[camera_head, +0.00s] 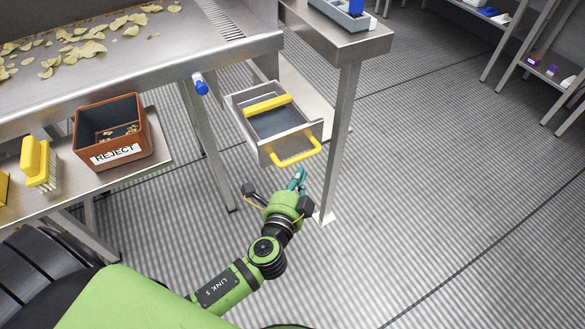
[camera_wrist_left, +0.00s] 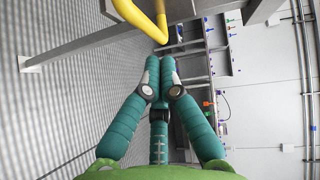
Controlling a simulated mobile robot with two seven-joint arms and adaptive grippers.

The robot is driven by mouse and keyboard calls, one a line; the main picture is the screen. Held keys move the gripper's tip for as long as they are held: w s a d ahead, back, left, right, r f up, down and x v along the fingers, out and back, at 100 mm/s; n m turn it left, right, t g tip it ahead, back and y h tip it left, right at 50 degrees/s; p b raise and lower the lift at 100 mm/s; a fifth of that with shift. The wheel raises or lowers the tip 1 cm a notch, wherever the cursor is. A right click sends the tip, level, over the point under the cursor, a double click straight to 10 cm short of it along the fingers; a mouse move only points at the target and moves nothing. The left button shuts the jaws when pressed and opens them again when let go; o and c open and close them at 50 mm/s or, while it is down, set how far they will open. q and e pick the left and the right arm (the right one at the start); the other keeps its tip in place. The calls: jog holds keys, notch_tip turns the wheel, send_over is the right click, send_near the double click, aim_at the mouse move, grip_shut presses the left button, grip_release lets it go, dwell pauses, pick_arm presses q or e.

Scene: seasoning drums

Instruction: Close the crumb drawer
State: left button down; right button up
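The crumb drawer (camera_head: 284,143) is a grey metal box, pulled out below the metal table in the head view. Its yellow looped handle (camera_head: 297,156) is on the front, facing me. A second yellow bar (camera_head: 267,104) lies across the drawer's open top. My left gripper (camera_head: 299,175) is just in front of and below the handle, its teal fingers pointing toward it. In the left wrist view the fingertips (camera_wrist_left: 161,64) are together with nothing between them. The yellow handle (camera_wrist_left: 141,20) passes just beyond the tips; I cannot tell whether they touch. My right gripper is out of view.
A table leg (camera_head: 342,145) stands close to the right of the drawer and gripper. A brown REJECT bin (camera_head: 89,142) and a yellow brush (camera_head: 36,160) sit on a low shelf at left. The table (camera_head: 145,72) holds chips. Open floor (camera_head: 450,180) lies right.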

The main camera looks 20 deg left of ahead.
pick_arm(q)
jog(key=shift+w+a+f, duration=0.2)
jog(key=shift+w+a, duration=0.2)
jog(key=shift+a, duration=0.2)
jog(key=shift+w+a+f, duration=0.15)
jog(key=shift+w+a, duration=0.25)
jog(key=shift+a, duration=0.15)
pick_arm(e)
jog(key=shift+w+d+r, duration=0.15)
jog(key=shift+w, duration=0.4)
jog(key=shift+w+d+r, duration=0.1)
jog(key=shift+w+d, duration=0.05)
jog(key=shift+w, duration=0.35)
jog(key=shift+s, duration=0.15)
